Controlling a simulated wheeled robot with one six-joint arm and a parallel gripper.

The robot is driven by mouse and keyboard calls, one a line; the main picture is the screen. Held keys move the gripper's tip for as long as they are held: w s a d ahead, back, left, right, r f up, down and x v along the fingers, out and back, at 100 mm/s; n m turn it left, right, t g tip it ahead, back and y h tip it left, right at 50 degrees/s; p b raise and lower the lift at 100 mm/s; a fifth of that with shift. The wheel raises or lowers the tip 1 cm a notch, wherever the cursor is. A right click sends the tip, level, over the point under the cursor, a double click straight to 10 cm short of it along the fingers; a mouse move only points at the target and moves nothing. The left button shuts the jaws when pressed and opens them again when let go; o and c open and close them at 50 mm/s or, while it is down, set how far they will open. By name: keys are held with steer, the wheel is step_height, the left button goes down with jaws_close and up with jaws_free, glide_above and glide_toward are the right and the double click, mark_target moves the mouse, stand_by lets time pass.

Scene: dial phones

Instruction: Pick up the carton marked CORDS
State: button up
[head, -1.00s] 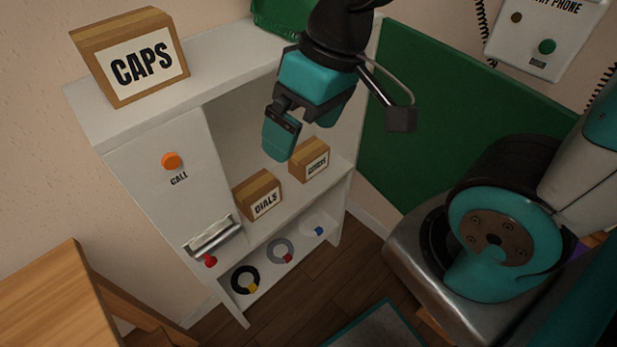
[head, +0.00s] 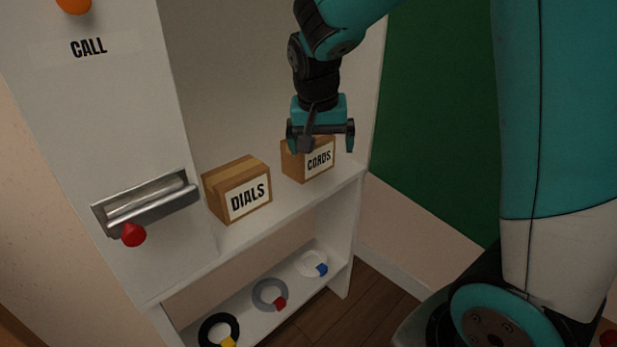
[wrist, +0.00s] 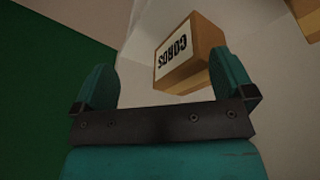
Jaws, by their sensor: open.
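The CORDS carton (head: 319,160) is a small brown box with a white label, standing on the right of the white shelf. Its top is partly hidden behind my gripper (head: 321,140) in the head view. My gripper is open and empty, its fingers pointing down just above and in front of the carton. In the wrist view the CORDS carton (wrist: 187,55) appears upside down beyond the fingers of my gripper (wrist: 168,85), nearer the right finger. I see no contact between carton and fingers, though the head view cannot settle this.
The DIALS carton (head: 238,190) stands left of CORDS with a small gap. A metal slot (head: 146,204) with a red knob (head: 133,235) is on the white panel at left. Several rings, including a grey one (head: 265,293), lie on the lower shelf. A green panel (head: 437,120) is at right.

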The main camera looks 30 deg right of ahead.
steer(key=w+r+m, duration=0.1)
steer(key=w+m, duration=0.1)
steer(key=w+r+m, duration=0.2)
steer(key=w+m, duration=0.1)
steer(key=w+r+m+g+h, duration=0.1)
steer(key=w+r+m, duration=0.1)
steer(key=w+m, duration=0.1)
steer(key=shift+d+f+m, duration=0.1)
steer(key=shift+f+m, duration=0.1)
steer(key=shift+m, duration=0.1)
steer(key=b+x, duration=0.5)
steer(key=x, duration=0.6)
steer(key=shift+f, duration=0.2)
steer(key=shift+f, duration=0.15)
steer(key=shift+c, duration=0.5)
